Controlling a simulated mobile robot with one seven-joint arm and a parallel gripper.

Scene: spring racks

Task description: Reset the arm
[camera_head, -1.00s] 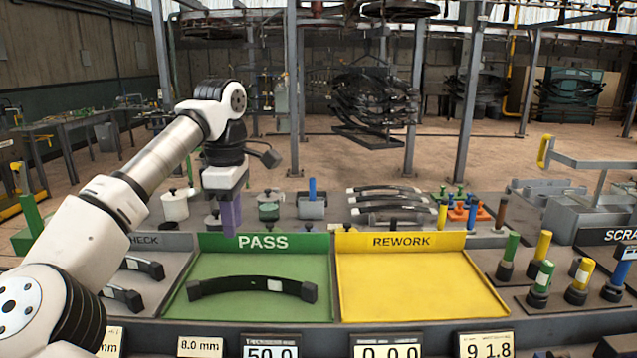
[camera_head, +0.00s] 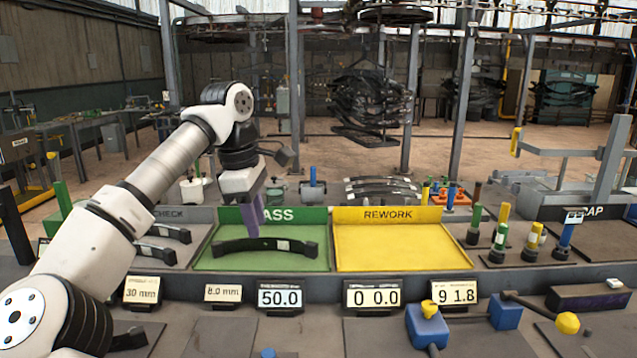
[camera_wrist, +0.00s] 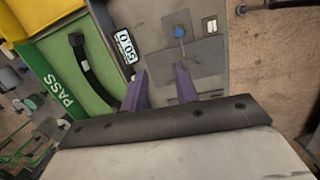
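My gripper (camera_head: 251,221) hangs from the white arm above the PASS tray, with its purple fingers pointing down. In the wrist view the two purple fingers (camera_wrist: 160,88) stand apart with nothing between them, so the gripper is open and empty. A dark curved spring leaf (camera_head: 265,246) with a pale label lies in the green PASS tray (camera_head: 300,263). It also shows in the wrist view (camera_wrist: 97,68), to the left of the fingers. The gripper appears apart from the leaf; one finger partly covers the PASS sign in the head view.
The yellow REWORK tray (camera_head: 400,250) is empty. The CHECK tray at left holds dark leaf pieces (camera_head: 168,232). Colored-handled tools (camera_head: 502,235) stand at right. Displays line the front, including one reading 50.0 (camera_head: 281,298). Blue blocks (camera_head: 427,325) lie at front right.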

